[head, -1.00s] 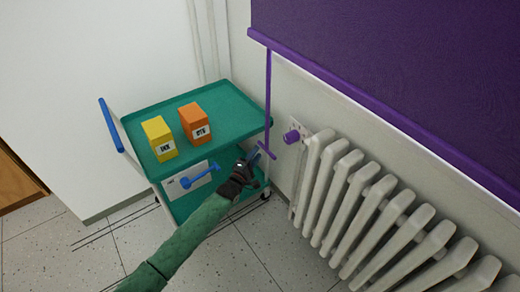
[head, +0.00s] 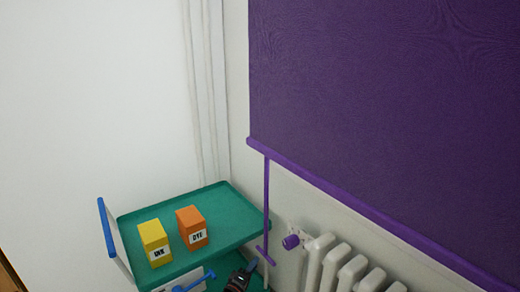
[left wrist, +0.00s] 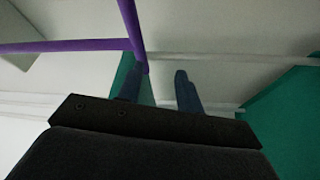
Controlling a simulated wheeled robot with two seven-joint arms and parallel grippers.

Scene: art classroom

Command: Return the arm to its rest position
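My left gripper (head: 242,275) shows at the bottom of the head view, beside the cart and just below the purple T-shaped pull handle (head: 265,252). In the left wrist view its two fingers (left wrist: 160,88) stand apart with nothing visible held between them. The handle's purple rods (left wrist: 131,25) show close to the left-hand fingertip; I cannot tell whether they touch. Most of the left arm is below the head view. My right gripper is not in view.
A green cart (head: 232,213) holds a yellow INK box (head: 153,236) and an orange DYE box (head: 190,220). A blue-handled object (head: 192,282) is below its top tray. A purple screen (head: 385,120) hangs on the wall above a white radiator (head: 350,272) with a purple knob (head: 290,242).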

